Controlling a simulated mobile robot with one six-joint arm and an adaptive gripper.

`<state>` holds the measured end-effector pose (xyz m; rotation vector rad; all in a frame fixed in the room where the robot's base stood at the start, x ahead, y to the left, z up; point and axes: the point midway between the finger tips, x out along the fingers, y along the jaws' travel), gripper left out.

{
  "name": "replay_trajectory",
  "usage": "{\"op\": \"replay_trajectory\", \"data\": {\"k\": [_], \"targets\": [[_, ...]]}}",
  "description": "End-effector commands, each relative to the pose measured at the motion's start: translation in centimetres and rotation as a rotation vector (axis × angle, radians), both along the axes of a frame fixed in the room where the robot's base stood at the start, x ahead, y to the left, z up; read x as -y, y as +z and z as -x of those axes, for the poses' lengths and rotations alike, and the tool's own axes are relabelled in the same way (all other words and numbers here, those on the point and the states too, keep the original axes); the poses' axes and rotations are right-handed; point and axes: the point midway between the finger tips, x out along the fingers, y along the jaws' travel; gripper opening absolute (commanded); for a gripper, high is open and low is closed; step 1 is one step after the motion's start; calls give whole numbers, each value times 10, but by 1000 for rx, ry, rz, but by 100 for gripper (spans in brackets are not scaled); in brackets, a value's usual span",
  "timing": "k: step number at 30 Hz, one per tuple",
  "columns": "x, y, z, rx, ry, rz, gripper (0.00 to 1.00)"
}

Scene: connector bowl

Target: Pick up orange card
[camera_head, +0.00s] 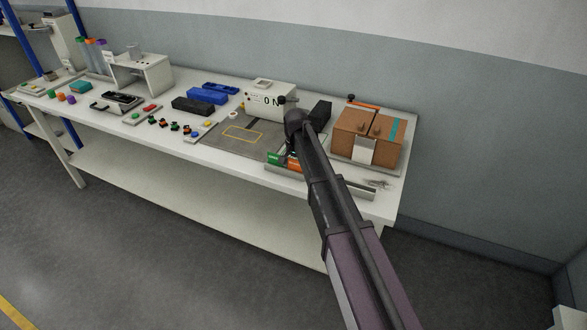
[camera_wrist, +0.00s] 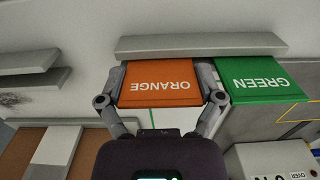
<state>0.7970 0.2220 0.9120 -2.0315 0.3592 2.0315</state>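The orange card (camera_wrist: 160,84), marked ORANGE, shows upside down in the middle of the wrist view. It stands in a narrow grey holder (camera_wrist: 200,46) beside a green card (camera_wrist: 262,80) marked GREEN. My gripper (camera_wrist: 163,84) has its fingers spread, one at each side edge of the orange card. The fingers are very close to the edges; I cannot tell whether they touch. In the head view, the green card (camera_head: 273,158) shows left of my arm, and my gripper and forearm hide much of the orange card.
A brown box (camera_head: 352,131) with a light plate stands right of the holder. A white device (camera_head: 268,101) is behind my gripper. A grey mat (camera_head: 238,138) with a yellow outline lies to the left. Small colored parts and blue bins (camera_head: 212,94) are farther left.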

Motion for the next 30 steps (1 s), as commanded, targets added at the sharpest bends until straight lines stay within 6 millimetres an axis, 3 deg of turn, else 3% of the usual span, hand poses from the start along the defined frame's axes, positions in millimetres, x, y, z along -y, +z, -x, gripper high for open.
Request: {"op": "replay_trajectory", "data": {"k": [17,30], "targets": [[0,4,0,0,0,0,59],[0,34,0,0,1,0,59]]}}
